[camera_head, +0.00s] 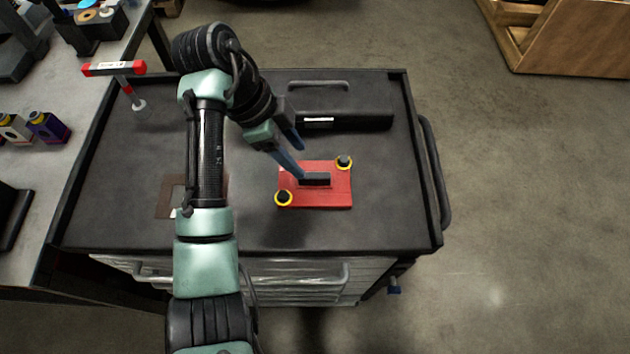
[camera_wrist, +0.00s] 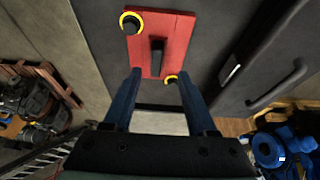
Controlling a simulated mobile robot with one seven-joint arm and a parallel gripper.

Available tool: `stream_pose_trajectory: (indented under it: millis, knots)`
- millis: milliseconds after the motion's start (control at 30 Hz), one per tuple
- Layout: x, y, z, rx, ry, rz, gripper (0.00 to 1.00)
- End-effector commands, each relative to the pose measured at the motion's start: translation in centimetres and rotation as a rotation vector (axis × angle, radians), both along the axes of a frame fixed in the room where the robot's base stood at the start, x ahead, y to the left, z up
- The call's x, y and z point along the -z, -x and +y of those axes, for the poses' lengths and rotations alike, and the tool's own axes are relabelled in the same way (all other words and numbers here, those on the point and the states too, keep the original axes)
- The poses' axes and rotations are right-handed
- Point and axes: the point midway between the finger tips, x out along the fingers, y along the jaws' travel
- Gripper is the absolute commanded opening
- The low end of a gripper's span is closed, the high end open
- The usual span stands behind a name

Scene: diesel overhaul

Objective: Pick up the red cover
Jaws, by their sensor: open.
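The red cover (camera_head: 327,201) lies flat on the black top of the tool cart (camera_head: 375,225). It has a black handle bar (camera_head: 314,179) in its middle and two black knobs with yellow rings at opposite corners. My gripper (camera_head: 299,163) is open, with its blue fingers above and close to the cover's handle on the far left side. In the wrist view, the cover (camera_wrist: 176,32) is beyond the fingertips of my gripper (camera_wrist: 159,78), and the handle (camera_wrist: 157,57) shows between the finger lines. I cannot tell whether a finger touches the cover.
A long black box (camera_head: 355,121) lies behind the cover on the cart. A brown square frame (camera_head: 166,197) lies to the left, partly behind my arm. The cart top right of the cover is clear.

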Motion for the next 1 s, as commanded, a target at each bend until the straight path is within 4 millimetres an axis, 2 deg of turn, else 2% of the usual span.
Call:
stream_pose_trajectory:
  millis: [267, 500, 800, 1000]
  knots:
    - [1.8, 0.5, -1.1, -0.002, 0.000, 0.004, 0.57]
    - [4.9, 0.8, -2.5, -0.002, 0.000, 0.002, 0.57]
    - [5.5, 0.7, -2.7, -0.002, -0.001, 0.000, 0.57]
    - [5.4, 0.7, -2.7, -0.002, -0.001, 0.000, 0.21]
